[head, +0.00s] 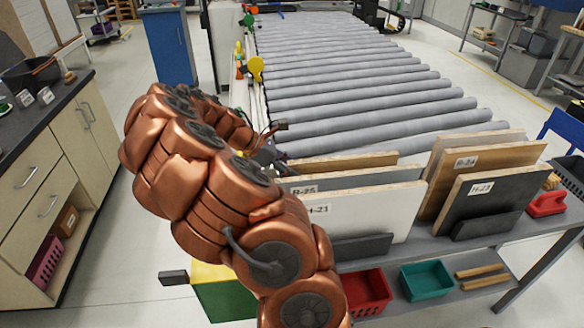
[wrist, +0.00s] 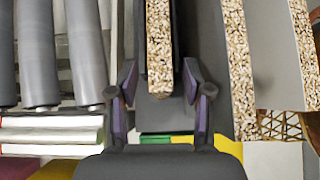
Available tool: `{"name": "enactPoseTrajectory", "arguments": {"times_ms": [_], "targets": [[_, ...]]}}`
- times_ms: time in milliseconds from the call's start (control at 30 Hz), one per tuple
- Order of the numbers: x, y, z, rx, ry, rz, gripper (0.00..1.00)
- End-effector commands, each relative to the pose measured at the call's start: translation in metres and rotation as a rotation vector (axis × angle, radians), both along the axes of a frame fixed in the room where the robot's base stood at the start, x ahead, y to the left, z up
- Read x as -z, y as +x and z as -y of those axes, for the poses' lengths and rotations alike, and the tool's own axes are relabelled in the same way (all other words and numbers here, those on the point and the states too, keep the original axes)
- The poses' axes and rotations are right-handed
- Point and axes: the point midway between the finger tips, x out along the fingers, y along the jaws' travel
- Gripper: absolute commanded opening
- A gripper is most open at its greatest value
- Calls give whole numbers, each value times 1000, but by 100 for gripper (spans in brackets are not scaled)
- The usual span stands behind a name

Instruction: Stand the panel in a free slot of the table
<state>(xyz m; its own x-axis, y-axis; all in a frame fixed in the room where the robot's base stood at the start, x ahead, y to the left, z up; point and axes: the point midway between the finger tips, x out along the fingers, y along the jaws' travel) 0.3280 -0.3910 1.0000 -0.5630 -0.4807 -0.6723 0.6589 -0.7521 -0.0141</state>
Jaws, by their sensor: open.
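Several panels stand on the grey table in the head view (head: 410,252). Which labelled panel this is, I cannot tell. My arm mostly hides the gripper in the head view.
A roller conveyor (head: 350,85) runs behind the table. Below are a red bin (head: 366,292) and a teal bin (head: 427,279). A red tray (head: 546,204) sits at the right. A cabinet (head: 50,165) stands left, with open floor between.

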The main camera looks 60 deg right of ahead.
Motion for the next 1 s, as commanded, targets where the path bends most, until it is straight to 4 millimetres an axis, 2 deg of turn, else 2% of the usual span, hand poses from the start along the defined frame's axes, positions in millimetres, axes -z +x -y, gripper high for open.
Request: {"name": "enactPoseTrajectory", "arguments": {"times_ms": [167, 600, 1000], "targets": [[-13, 10, -9, -1, 0, 0, 50], [-66, 56, -47, -4, -3, 1, 50], [-80, 67, -57, -2, -2, -1, 50]]}}
